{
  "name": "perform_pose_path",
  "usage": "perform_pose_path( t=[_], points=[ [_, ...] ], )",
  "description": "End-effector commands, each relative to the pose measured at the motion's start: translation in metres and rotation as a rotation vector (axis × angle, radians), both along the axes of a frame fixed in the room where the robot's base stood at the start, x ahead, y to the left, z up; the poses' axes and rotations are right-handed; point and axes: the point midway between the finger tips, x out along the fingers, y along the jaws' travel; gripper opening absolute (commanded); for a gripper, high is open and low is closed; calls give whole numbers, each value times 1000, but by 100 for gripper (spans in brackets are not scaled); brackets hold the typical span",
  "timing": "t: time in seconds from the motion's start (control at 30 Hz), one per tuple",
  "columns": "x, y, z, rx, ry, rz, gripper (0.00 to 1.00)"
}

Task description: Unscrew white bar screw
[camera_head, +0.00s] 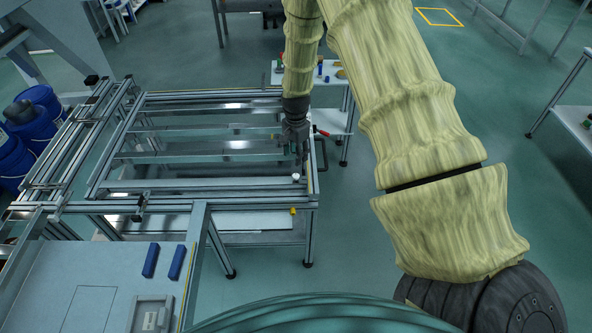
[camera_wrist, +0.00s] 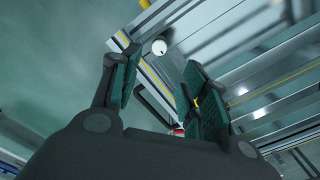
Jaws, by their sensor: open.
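The white bar screw (camera_head: 296,177) shows as a small white head near the right end of the metal frame. In the wrist view its round white head (camera_wrist: 159,47) lies just beyond the fingertips, in line with the gap between them. My gripper (camera_head: 301,164) points down right by the screw, close above it. In the wrist view my gripper (camera_wrist: 163,72) is open, with a dark green pad on each finger and nothing held between them. The screw's shaft is not visible.
The aluminium frame (camera_head: 190,206) stands left and below, with long rails across it. A red handle (camera_head: 321,131) sits near the frame's right side. A small white table (camera_head: 330,118) with small parts stands behind. Blue bins (camera_head: 38,115) are at far left.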

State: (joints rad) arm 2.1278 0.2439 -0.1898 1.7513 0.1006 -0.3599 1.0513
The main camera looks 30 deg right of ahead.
Motion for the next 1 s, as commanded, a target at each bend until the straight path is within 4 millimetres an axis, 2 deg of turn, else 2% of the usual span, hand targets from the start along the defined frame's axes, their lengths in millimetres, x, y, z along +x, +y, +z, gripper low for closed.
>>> perform_pose_path(
  t=[0.7, 1.0],
  points=[
    [-2, 0, -77, 0, 2, 3, 45],
    [-1, 1, -101, 0, 1, 3, 45]
  ],
)
